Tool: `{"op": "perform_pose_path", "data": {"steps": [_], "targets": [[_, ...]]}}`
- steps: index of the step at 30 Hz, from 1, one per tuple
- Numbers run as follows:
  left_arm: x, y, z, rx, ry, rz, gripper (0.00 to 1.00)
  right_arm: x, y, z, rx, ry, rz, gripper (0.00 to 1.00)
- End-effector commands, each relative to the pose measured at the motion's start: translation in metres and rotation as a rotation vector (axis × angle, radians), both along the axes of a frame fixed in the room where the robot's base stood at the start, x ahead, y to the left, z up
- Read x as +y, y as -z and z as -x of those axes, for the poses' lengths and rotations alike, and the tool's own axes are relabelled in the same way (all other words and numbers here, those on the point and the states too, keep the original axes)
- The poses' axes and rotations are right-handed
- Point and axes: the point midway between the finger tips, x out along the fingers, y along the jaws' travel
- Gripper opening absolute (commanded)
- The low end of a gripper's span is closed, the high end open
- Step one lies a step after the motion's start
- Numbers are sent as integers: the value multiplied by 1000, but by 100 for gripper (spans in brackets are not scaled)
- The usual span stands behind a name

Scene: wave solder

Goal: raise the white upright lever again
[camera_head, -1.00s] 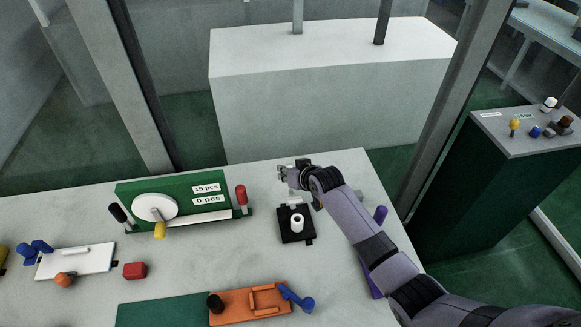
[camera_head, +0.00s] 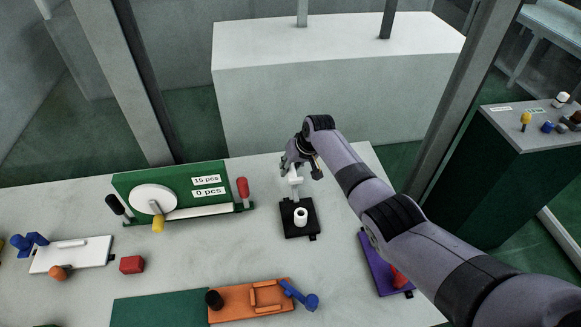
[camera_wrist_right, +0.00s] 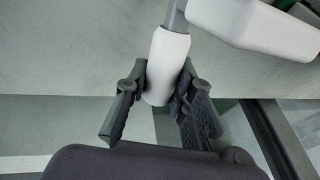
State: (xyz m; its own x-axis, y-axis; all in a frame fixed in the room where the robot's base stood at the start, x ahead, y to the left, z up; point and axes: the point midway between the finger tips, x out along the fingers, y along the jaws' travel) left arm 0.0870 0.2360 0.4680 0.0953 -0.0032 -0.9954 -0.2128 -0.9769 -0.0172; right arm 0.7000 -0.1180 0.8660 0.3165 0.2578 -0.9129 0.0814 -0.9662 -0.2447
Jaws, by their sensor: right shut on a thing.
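The black base plate (camera_head: 288,219) of the lever lies on the table. A white cylinder (camera_head: 301,216) stands upright on it. Behind that, a white piece (camera_head: 295,179) on a thin stalk rises from the base's back edge to my right gripper (camera_head: 301,168). In the right wrist view, my right gripper (camera_wrist_right: 160,85) is shut on the white lever grip (camera_wrist_right: 168,55), with a finger on each side. The grip runs up into a grey rod. The fingers partly hide the grip in the head view. My left gripper is not in view.
A green fixture (camera_head: 172,180) with a white disc and a red-knobbed lever (camera_head: 243,188) stands to the left. In front are an orange fixture (camera_head: 235,300) and a purple one (camera_head: 378,266). A red block (camera_head: 132,264) lies at left. Bare table surrounds the black base.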

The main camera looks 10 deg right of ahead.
Motion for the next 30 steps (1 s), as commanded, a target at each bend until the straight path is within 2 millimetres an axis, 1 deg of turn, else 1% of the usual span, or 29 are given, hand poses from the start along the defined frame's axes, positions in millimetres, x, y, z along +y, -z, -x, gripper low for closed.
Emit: {"op": "perform_pose_path", "data": {"steps": [1, 11, 12, 21, 30], "targets": [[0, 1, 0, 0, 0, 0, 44, 0, 3, 2, 10, 1, -1, 0], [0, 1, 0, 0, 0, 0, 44, 0, 4, 3, 14, 2, 0, 0], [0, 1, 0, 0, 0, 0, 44, 0, 4, 3, 14, 2, 0, 25], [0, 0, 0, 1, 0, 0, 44, 0, 2, 2, 9, 1, 1, 44], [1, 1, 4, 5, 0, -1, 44, 0, 1, 1, 7, 0, 0, 44]]}}
